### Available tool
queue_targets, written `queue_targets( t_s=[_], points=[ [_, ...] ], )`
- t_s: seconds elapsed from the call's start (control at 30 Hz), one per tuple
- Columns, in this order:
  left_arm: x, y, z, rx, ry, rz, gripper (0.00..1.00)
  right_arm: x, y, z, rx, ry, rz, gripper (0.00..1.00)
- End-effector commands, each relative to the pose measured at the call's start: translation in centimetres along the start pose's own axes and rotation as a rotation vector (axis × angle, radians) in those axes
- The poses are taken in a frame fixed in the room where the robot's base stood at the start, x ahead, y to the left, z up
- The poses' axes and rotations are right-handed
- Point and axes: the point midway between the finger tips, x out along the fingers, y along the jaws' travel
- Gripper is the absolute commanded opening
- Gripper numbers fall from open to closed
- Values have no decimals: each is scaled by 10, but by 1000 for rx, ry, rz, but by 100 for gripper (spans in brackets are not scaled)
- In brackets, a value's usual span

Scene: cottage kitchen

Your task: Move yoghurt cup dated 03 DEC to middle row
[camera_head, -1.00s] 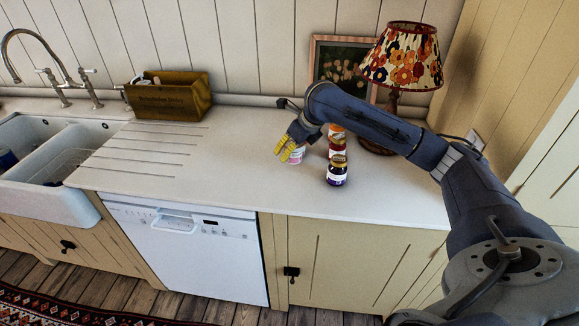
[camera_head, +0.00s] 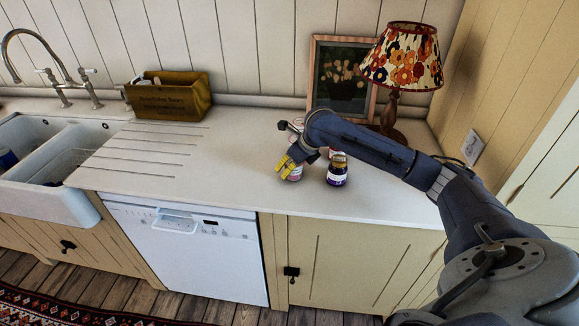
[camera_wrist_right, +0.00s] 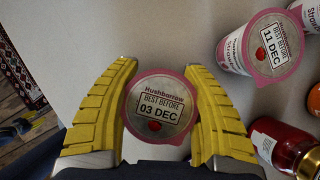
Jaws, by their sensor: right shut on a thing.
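The yoghurt cup dated 03 DEC (camera_wrist_right: 160,108) has a pink-rimmed lid and sits between the yellow fingers of my right gripper (camera_wrist_right: 162,112) in the right wrist view. The gripper is shut on it. In the head view the right gripper (camera_head: 288,168) is over the worktop, and the cup (camera_head: 293,174) is partly hidden by the fingers. Another yoghurt cup, dated 11 DEC (camera_wrist_right: 262,45), stands apart from it at the upper right of the wrist view. My left gripper is in neither view.
A dark jar (camera_head: 337,172) stands just right of the gripper; a red jar with a gold lid (camera_wrist_right: 290,145) is close in the wrist view. A lamp (camera_head: 402,60), framed picture (camera_head: 342,72) and wooden box (camera_head: 168,98) stand behind. The worktop (camera_head: 230,165) to the left is clear.

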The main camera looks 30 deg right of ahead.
Motion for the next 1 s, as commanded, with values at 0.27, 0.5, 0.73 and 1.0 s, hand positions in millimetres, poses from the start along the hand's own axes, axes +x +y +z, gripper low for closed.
queue_targets(
  t_s=[0.27, 0.5, 0.73, 1.0],
  points=[
    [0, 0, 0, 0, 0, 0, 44, 3, 0, -2, 0, 1, 1, 49],
    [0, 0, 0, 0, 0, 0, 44, 3, 0, -2, 0, 1, 1, 70],
    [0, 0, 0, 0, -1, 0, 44, 1, 0, -1, 0, 0, 0, 70],
    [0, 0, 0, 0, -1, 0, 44, -30, 0, 1, -4, -2, -2, 70]
  ],
)
